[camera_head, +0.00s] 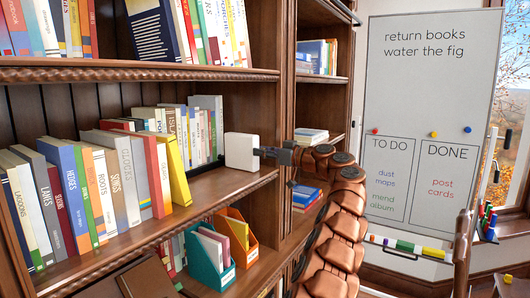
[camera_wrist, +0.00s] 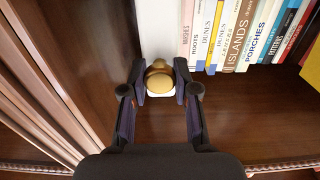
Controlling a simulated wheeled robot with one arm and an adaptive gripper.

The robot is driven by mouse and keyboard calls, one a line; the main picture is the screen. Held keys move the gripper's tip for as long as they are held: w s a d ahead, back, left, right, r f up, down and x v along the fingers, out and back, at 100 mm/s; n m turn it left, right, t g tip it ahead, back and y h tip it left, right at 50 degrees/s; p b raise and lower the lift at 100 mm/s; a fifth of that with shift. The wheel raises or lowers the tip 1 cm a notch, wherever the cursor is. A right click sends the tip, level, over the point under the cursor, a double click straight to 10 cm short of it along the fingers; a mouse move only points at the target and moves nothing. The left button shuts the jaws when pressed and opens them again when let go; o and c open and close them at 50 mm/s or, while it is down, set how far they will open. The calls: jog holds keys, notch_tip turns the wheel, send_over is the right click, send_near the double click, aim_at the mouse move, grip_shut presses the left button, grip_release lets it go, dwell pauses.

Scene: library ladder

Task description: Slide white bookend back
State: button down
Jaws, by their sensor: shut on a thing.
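The white bookend (camera_head: 240,152) stands upright on the middle shelf, at the right end of a back row of books (camera_head: 190,128). In the wrist view the white bookend (camera_wrist: 164,30) is at the top centre, with a round brass knob (camera_wrist: 159,78) on its near side. My gripper (camera_head: 268,152) reaches in from the right. Its fingers (camera_wrist: 159,88) are shut around the knob, one on each side. The books (camera_wrist: 225,35) stand directly right of the bookend in the wrist view; I cannot tell if they touch.
A front row of books (camera_head: 85,190) fills the shelf's left part, ending in a leaning yellow book (camera_head: 177,172). Bare shelf (camera_head: 215,188) lies in front of the bookend. An upright panel (camera_wrist: 40,75) is close on the left in the wrist view. Teal (camera_head: 212,258) and orange (camera_head: 238,238) holders stand below.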

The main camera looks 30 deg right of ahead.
jog(key=shift+a, duration=0.15)
jog(key=c, duration=0.9)
grip_release()
jog(key=shift+w, duration=0.15)
jog(key=v, duration=1.2)
